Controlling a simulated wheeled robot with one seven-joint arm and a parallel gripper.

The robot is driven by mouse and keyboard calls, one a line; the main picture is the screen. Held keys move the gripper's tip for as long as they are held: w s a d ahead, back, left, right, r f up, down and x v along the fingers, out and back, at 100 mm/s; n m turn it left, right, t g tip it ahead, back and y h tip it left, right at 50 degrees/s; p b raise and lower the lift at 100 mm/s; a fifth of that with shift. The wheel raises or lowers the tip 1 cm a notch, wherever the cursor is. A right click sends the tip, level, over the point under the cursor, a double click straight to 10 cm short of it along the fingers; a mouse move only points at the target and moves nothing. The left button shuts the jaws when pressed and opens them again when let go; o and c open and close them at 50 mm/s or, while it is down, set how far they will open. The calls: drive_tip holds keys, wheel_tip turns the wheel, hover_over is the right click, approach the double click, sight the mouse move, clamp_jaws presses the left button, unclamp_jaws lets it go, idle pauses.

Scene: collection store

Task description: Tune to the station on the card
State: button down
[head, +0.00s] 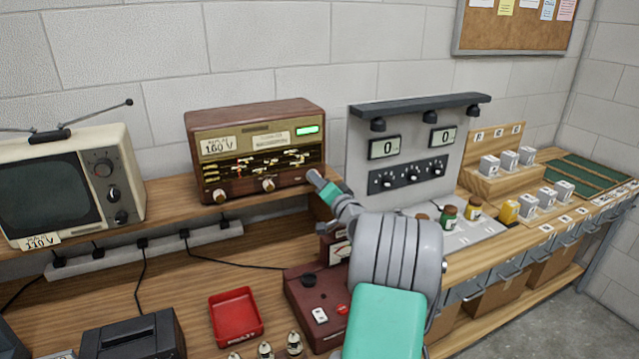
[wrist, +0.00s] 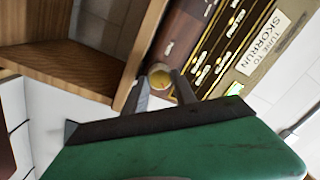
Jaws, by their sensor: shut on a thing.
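The brown wooden radio (head: 255,112) stands on the upper shelf, with a dial of bright station labels (head: 265,163). A card (wrist: 263,42) on its front reads "TUNE TO SKORRUN"; in the head view the card (head: 271,139) is too small to read. A small orange-red mark shows at the dial's left part; the station under it is unreadable. A green lamp (head: 307,130) is lit at the upper right. My gripper (wrist: 163,88) is shut on the radio's right-hand knob (wrist: 160,77), which my arm hides in the head view. Two other knobs (head: 220,196) (head: 268,184) show left of it.
An old television (head: 70,185) stands left of the radio and a grey panel with two displays (head: 410,150) right of it. A red tray (head: 236,315) and a maroon device (head: 310,300) sit on the lower bench. A wooden upright (wrist: 140,55) is close beside my fingers.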

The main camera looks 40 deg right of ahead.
drive_tip(key=shift+r, duration=0.1)
drive_tip(key=c, duration=1)
unclamp_jaws()
drive_tip(key=shift+s, duration=0.1)
drive_tip(key=b+v, duration=0.2)
drive_tip(key=v, duration=0.5)
drive_tip(key=shift+s+a+b, duration=0.1)
drive_tip(key=shift+s+b, duration=0.2)
